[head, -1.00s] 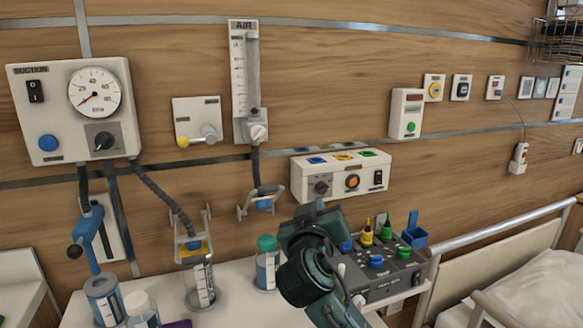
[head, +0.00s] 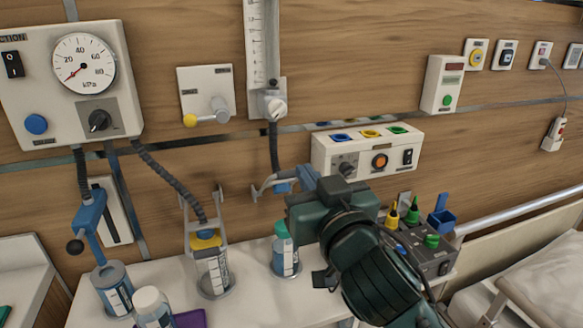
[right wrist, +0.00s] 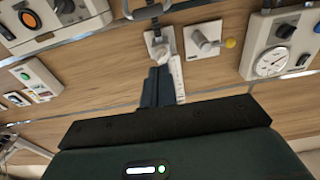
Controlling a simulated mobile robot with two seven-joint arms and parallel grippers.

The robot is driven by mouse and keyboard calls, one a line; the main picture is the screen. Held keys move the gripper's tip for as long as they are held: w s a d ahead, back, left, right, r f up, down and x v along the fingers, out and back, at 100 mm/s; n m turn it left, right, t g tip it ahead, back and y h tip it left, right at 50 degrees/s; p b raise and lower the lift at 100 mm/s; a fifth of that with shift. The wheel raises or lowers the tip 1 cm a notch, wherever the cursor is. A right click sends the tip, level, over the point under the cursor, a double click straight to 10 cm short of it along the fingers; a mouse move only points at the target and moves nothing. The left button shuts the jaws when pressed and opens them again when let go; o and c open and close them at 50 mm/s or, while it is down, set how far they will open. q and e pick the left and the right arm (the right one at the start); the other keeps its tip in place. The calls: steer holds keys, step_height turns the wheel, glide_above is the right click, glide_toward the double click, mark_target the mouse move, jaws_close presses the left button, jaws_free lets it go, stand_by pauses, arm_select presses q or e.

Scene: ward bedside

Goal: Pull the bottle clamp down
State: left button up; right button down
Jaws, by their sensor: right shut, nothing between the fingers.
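A bottle clamp (head: 268,186) with a grey bail and a blue middle hangs under the air flowmeter's hose, raised above the teal-capped bottle (head: 285,262). A grey bar at the top of the right wrist view (right wrist: 158,9) looks like part of this clamp. My right gripper (head: 308,178) is shut and empty, just right of the clamp; its dark body hides the clamp's right side. Its closed fingers show in the right wrist view (right wrist: 157,72), pointing towards the bar. I cannot tell whether they touch it. My left gripper is not in view.
Another clamp (head: 205,238) stands over the middle bottle (head: 213,274). A blue lever (head: 90,215) with a black knob is at left. A control box (head: 366,150) is on the wall. A grey equipment block (head: 440,262) stands behind my right arm, with the bed rail at right.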

steer(key=p, duration=0.2)
glide_above(288, 172)
steer(key=shift+r, duration=0.45)
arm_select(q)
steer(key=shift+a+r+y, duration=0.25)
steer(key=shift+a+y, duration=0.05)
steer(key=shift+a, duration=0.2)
arm_select(e)
steer(key=f, duration=0.1)
steer(key=s+f, duration=0.1)
steer(key=f, duration=0.2)
steer(key=shift+s+d+f, duration=0.1)
steer(key=shift+s+d, duration=0.1)
steer(key=shift+s, duration=0.1)
